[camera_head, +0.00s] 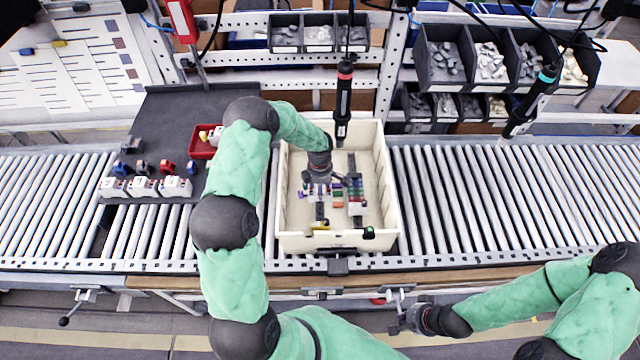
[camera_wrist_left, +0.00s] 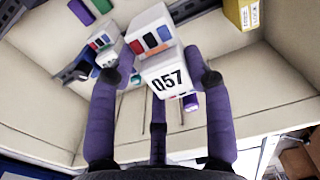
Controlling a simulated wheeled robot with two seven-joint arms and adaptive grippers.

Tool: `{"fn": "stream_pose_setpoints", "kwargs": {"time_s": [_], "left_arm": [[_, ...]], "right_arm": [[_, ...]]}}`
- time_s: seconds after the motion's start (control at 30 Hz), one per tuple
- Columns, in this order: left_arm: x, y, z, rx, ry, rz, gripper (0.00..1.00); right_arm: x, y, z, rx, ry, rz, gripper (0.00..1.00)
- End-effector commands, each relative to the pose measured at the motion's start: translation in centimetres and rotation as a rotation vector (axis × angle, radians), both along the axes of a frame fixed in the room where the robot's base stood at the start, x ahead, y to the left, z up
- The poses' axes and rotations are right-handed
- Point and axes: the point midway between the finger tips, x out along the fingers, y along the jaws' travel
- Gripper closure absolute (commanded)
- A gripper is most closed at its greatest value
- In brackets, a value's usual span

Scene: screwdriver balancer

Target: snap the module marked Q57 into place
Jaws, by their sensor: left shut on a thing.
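The module marked Q57 (camera_wrist_left: 168,76) is a white block with red and blue parts on its top, seen in the left wrist view. In the head view my left gripper (camera_head: 319,178) is inside the cream tote (camera_head: 388,215), low over the left rail, and largely hides the module. Dark rails with coloured modules (camera_head: 355,190) lie in the tote. Whether Q57 touches a rail I cannot tell. My right gripper (camera_head: 408,318) is empty, its fingers apart, in front of the conveyor.
White modules (camera_head: 143,187) and a red bin (camera_head: 203,143) are on the dark board at left. A yellow block (camera_wrist_left: 242,12) is by the tote's far end in the wrist view. The roller conveyor (camera_head: 470,190) is clear at right.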

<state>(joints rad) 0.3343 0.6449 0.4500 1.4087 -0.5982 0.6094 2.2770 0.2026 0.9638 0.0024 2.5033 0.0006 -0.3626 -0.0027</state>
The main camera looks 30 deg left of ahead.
Motion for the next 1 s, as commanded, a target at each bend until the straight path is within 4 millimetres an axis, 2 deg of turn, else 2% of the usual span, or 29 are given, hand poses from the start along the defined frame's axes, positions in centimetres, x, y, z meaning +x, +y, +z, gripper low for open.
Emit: {"fn": "stream_pose_setpoints", "kwargs": {"time_s": [0.23,0.5,0.7,1.0], "left_arm": [[0.0,0.0,-2.7,0.0,0.0,0.0,0.89],[0.1,0.0,-5.1,0.0,-0.002,0.001,0.89],[0.1,0.0,-6.0,0.0,-0.002,0.001,0.89],[0.1,0.0,-6.2,0.0,-0.002,0.001,0.89]], "right_arm": [[0.0,0.0,-0.9,0.0,0.0,0.0,1.0],[0.0,0.0,-4.0,0.0,0.0,0.0,1.0],[0.0,0.0,-5.1,0.0,0.0,0.0,1.0],[0.0,0.0,-5.3,0.0,0.0,0.0,1.0]]}}
